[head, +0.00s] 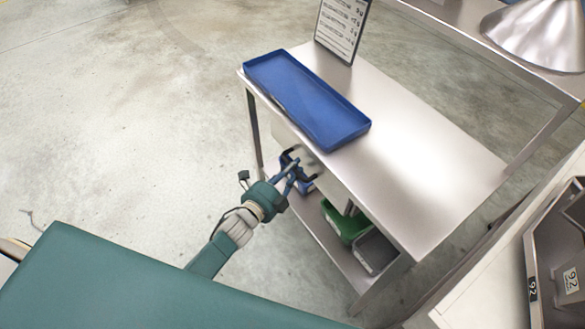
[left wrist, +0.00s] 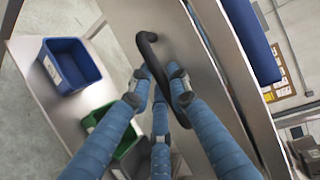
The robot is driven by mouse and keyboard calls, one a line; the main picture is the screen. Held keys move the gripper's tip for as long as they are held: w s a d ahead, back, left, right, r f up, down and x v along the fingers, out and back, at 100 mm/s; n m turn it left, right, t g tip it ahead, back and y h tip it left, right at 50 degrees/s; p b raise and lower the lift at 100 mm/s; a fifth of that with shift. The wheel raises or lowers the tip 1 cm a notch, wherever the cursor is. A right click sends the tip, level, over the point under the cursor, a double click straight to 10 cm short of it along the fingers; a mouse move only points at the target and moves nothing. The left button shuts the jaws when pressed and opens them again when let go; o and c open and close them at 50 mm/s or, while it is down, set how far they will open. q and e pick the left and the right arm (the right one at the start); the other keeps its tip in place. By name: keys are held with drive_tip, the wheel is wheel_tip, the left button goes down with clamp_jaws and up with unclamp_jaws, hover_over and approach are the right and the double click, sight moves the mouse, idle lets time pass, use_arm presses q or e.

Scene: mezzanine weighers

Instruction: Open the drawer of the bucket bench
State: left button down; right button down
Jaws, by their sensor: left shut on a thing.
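The bucket bench (head: 430,160) is a steel table with a lower shelf. Its drawer (head: 288,130) shows as a pale front under the top's left edge, beside the blue tray; it also fills the middle of the left wrist view (left wrist: 185,45). The drawer looks closed or nearly so; I cannot tell exactly. A dark bar handle (left wrist: 149,55) stands out from the drawer front. My left gripper (head: 292,168) is shut on this handle, its blue fingers (left wrist: 163,85) around the bar. The gripper hides part of the handle. My right gripper is not in view.
A blue tray (head: 310,100) and a sign board (head: 342,28) stand on the bench top. Blue (left wrist: 70,65), green (head: 345,222) and grey (head: 375,252) bins sit on the lower shelf. The concrete floor (head: 120,120) left of the bench is clear.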

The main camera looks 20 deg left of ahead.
use_arm(q)
drive_tip(key=shift+s, duration=0.1)
drive_tip(key=s+a+p, duration=0.2)
drive_tip(key=s+a, duration=1.4)
drive_tip(key=s, duration=0.4)
drive_tip(key=shift+s, duration=0.25)
drive_tip(key=c, duration=1.6)
unclamp_jaws()
drive_tip(key=shift+c, duration=0.2)
